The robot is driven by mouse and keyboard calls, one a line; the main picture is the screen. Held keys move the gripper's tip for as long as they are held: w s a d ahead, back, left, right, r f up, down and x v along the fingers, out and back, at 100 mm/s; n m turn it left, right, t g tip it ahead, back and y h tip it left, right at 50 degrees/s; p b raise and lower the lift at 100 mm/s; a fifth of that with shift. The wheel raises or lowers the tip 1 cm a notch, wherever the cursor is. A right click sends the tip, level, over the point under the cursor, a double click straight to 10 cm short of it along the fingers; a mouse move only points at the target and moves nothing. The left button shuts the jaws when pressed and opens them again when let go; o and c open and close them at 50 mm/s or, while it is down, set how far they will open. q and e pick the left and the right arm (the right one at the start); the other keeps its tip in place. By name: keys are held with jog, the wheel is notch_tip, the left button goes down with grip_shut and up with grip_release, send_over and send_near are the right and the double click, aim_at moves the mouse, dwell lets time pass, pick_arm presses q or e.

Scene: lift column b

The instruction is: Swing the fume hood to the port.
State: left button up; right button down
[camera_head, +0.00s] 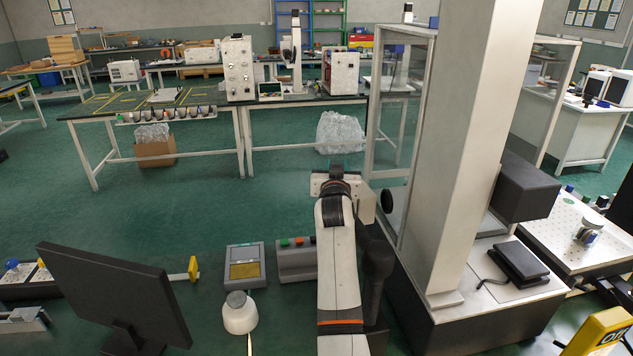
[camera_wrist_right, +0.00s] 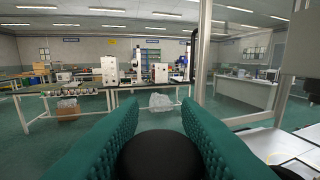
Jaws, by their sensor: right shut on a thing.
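My right gripper (camera_head: 338,172) is out ahead of the white arm with the orange band in the head view. Its fingers are mostly hidden there by the wrist. In the right wrist view its two green pads (camera_wrist_right: 160,108) stand either side of a black rounded thing (camera_wrist_right: 160,155), which it holds. I cannot tell whether this is part of the fume hood. A black disc (camera_head: 387,200) shows just right of the wrist, in front of a glass-walled enclosure (camera_head: 403,34). No port is clearly recognisable. My left gripper is out of view.
A thick pale column (camera_head: 462,150) stands close at right. A workbench (camera_head: 100,104) stands behind. Green floor (camera_head: 235,205) is clear between.

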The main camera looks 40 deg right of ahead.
jog(key=shift+s+d+m+g+h+b, duration=0.35)
jog(key=shift+d+g+h+b, duration=0.1)
jog(key=shift+d, duration=0.3)
jog(key=shift+s+d+m+g+h+b, duration=0.25)
jog(key=shift+d+m+g+h+b, duration=0.15)
jog(key=shift+d, duration=0.3)
jog(key=shift+s+d+r, duration=0.15)
jog(key=shift+r, duration=0.05)
jog(key=c, duration=1.4)
grip_release()
jog(key=o, duration=0.3)
jog(key=shift+d, duration=0.2)
jog(key=shift+o, duration=0.2)
jog(key=shift+f, duration=0.1)
jog(key=shift+a+f, duration=0.1)
jog(key=shift+a, duration=0.05)
